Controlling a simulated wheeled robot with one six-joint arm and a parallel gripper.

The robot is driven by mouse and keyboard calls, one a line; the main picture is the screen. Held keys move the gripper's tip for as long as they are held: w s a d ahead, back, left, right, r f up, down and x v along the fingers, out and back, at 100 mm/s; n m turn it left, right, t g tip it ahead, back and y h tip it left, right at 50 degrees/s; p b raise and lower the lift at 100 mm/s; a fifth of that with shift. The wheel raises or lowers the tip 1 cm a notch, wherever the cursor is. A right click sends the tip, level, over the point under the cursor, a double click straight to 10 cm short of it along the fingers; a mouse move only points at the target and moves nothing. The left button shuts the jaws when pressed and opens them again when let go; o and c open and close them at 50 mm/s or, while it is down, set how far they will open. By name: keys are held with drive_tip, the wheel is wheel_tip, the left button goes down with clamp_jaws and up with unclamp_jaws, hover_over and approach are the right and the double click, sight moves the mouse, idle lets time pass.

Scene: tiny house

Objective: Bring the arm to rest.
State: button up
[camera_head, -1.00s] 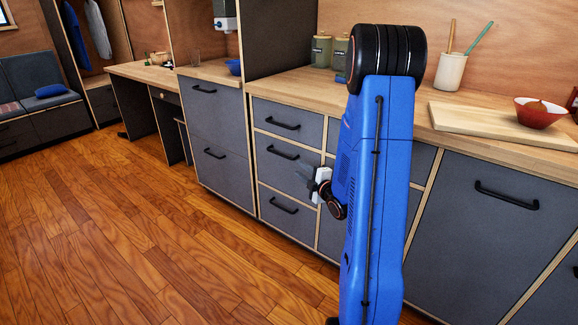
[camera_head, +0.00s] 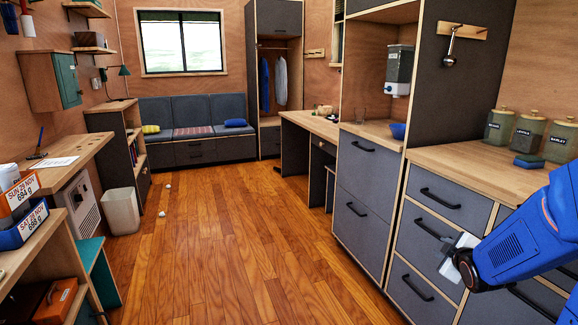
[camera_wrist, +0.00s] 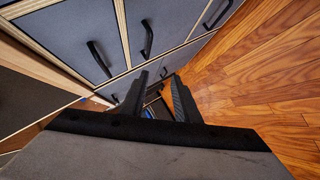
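My blue arm (camera_head: 520,243) reaches in from the right edge of the head view, its forearm tilted slightly down to the left. My gripper (camera_head: 447,257) is at its end, in front of the grey drawers (camera_head: 432,235); whether it touches them I cannot tell. In the wrist view my gripper (camera_wrist: 158,82) shows two dark fingers with a gap between them and nothing held. Drawer fronts and black handles (camera_wrist: 147,38) lie beyond the fingers, with wood floor on the right.
Open wood floor (camera_head: 225,235) runs down the middle. A shelf unit with a blue box (camera_head: 25,228), a desk and a pale bin (camera_head: 122,210) line the left. Counter canisters (camera_head: 528,131) stand above the drawers. A bench (camera_head: 195,145) is at the back. Small white bits lie on the floor.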

drive_tip(key=s+a+r+m+g+y, duration=0.1)
drive_tip(key=s+a+r+m+g, duration=0.1)
drive_tip(key=s+a, duration=0.4)
drive_tip(key=s+a+r+m+g, duration=0.1)
drive_tip(key=s+a+m+g, duration=0.2)
drive_tip(key=s, duration=1.2)
drive_tip(key=s+a+r+m+g+y, duration=0.1)
drive_tip(key=s+a+m, duration=0.3)
drive_tip(key=s+a, duration=0.5)
drive_tip(key=s+r+g, duration=0.1)
drive_tip(key=s, duration=0.1)
drive_tip(key=shift+s+a+r+m+g+y, duration=0.3)
drive_tip(key=shift+a+r+m+g, duration=0.05)
drive_tip(key=shift+m+g, duration=0.05)
